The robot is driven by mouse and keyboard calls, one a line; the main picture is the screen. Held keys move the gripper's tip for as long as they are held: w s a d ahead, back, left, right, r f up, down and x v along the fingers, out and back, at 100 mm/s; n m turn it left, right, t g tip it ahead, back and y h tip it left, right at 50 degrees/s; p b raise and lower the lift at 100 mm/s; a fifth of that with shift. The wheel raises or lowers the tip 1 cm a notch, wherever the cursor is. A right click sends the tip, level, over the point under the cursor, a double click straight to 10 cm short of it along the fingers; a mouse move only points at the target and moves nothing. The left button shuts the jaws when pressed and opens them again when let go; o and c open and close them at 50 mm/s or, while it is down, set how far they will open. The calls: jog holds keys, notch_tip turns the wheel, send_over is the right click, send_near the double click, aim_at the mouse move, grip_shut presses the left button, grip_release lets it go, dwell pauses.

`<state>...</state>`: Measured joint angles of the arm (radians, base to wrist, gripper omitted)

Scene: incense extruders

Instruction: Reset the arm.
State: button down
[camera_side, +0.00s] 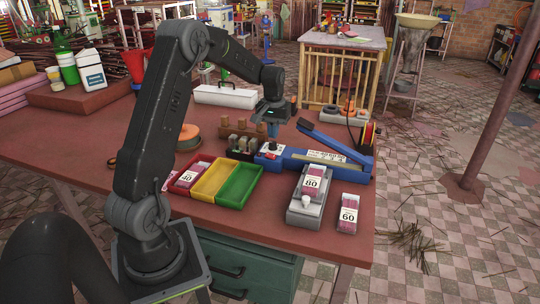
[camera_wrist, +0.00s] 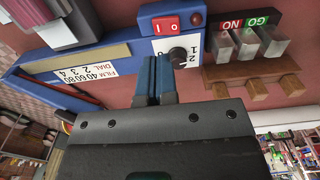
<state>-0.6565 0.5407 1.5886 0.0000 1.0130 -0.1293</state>
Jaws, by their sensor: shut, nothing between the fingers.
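My gripper (camera_side: 272,129) is above the work table (camera_side: 130,150), over the blue sealer's control end. In the wrist view its blue fingers (camera_wrist: 157,62) are together with nothing between them. The blue sealer (camera_side: 325,165) has its long arm raised. Its black dial knob (camera_wrist: 178,56) shows right beside my fingertips in the wrist view; I cannot tell whether they touch. The sealer's red switch (camera_wrist: 165,25) is also in that view. A pack marked 80 (camera_side: 311,183) lies on a grey scale (camera_side: 303,212).
A pack marked 60 (camera_side: 348,214) stands at the front right. The red tray holds a pack marked 40 (camera_side: 187,179); yellow (camera_side: 210,182) and green (camera_side: 238,187) trays adjoin it. GO and NO blocks (camera_wrist: 245,45) and a wooden rack (camera_wrist: 255,80) are close to my gripper.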

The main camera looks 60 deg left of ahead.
jog(key=s+d+r+m+t, duration=0.1)
jog(key=s+d+r+m, duration=0.1)
jog(key=d+r, duration=0.5)
jog(key=s+d+r+m+t, duration=0.1)
jog(key=s+d+r+m, duration=0.3)
jog(key=d, duration=0.6)
jog(key=s+d+r+m+t, duration=0.2)
jog(key=s+d+m+t, duration=0.1)
jog(key=s+d, duration=1)
jog(key=shift+s+t, duration=0.3)
jog(key=shift+s, duration=0.35)
